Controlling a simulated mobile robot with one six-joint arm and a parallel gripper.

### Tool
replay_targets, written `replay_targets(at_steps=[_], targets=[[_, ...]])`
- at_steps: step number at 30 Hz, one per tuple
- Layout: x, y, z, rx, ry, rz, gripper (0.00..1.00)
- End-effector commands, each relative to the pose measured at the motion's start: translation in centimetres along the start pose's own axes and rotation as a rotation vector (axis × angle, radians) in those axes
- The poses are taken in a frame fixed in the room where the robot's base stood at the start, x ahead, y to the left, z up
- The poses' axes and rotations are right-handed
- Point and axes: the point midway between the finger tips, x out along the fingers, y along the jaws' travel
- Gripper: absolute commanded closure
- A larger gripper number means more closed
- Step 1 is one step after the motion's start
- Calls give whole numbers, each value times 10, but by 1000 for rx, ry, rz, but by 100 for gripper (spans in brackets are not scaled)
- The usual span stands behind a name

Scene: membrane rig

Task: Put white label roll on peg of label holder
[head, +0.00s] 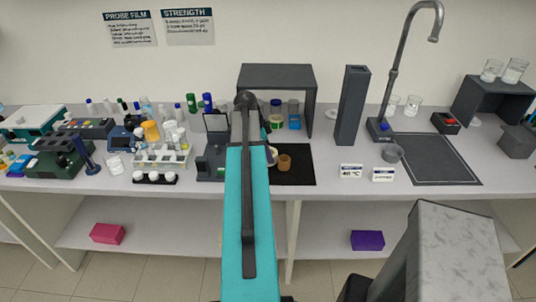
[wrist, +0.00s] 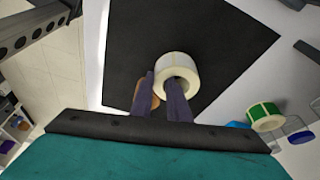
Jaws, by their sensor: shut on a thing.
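The white label roll (wrist: 177,68) is a pale ring with an open hole, over the black mat (wrist: 215,35) in the wrist view. My gripper (wrist: 164,82) is shut on its wall, with one finger at the hole and the other outside. I cannot tell whether the roll touches the mat. In the head view my arm hides my gripper and most of the roll; a pale edge of the roll (head: 272,155) shows beside the arm. I cannot make out the label holder or its peg with certainty in either view.
A brown roll or cup (head: 284,162) stands on the mat close to the white roll, partly behind a finger in the wrist view (wrist: 145,98). A green-and-white roll (wrist: 265,115) lies nearby. A dark shelf (head: 278,75) stands behind; a tall dark block (head: 351,105) stands right.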

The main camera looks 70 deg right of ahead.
Motion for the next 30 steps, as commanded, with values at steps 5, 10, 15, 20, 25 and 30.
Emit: replay_targets(at_steps=[5, 10, 15, 20, 25, 30], targets=[[3, 0, 1, 0, 0, 0, 100], [3, 0, 1, -1, 0, 0, 100], [5, 0, 2, -1, 0, 0, 80], [4, 0, 2, -1, 0, 0, 66], [4, 0, 2, -2, 0, 0, 66], [2, 0, 2, -2, 0, 0, 66]])
